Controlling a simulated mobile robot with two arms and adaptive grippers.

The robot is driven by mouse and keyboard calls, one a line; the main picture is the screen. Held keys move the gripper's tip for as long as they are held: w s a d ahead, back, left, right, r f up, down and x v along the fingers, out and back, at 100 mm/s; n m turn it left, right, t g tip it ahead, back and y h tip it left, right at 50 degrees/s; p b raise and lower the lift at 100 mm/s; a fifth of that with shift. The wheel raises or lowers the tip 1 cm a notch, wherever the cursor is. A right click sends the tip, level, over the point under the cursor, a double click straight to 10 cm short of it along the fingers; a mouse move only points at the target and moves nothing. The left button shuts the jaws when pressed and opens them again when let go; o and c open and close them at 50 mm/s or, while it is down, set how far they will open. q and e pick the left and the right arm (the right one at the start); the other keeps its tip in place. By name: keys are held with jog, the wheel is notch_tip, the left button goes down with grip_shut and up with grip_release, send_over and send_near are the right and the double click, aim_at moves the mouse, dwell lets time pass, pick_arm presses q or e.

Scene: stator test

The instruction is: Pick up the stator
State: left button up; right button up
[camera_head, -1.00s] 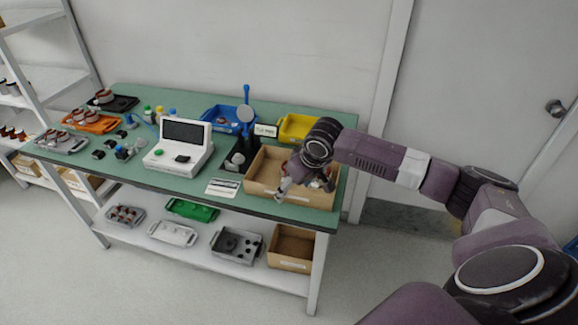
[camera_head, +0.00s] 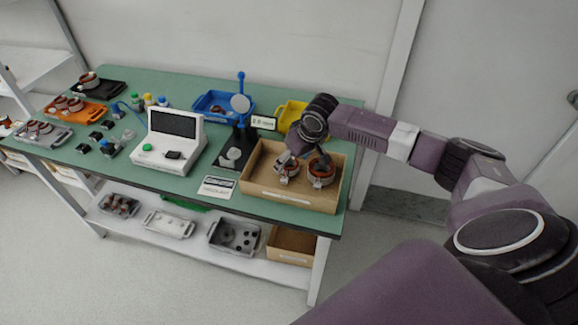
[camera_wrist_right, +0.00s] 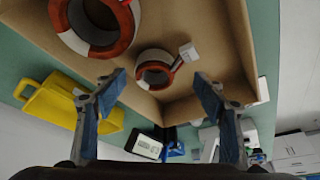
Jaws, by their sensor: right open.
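Two stators, reddish-brown rings with pale bands, stand in an open cardboard box at the right end of the bench: a left one (camera_head: 287,169) and a right one (camera_head: 321,172). My right gripper (camera_head: 296,146) is over the box, close to the left stator, partly hidden by its own wrist. In the right wrist view the gripper (camera_wrist_right: 160,80) is open with blue-padded fingers apart. A smaller-looking stator (camera_wrist_right: 153,72) shows between the fingertips, and a larger-looking one (camera_wrist_right: 96,45) lies to the upper left. Contact cannot be told. My left gripper is not in view.
The cardboard box (camera_head: 290,199) has raised walls around the stators. A yellow bin (camera_head: 289,113), a blue bin (camera_head: 207,105) and a black stand (camera_head: 240,150) are close by. A white tester (camera_head: 165,150) stands mid-bench. More stators sit on trays at left.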

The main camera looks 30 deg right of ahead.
aim_at(290, 164)
jog(key=f, duration=0.1)
jog(key=w+f, duration=0.2)
jog(key=shift+d+p, duration=0.3)
jog(key=shift+p, duration=0.05)
jog(key=shift+w+f, duration=0.2)
jog(key=shift+f, duration=0.3)
jog(key=c, duration=0.6)
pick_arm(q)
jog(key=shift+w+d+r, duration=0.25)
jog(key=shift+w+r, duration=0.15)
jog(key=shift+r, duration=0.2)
pick_arm(e)
jog(key=c, duration=1)
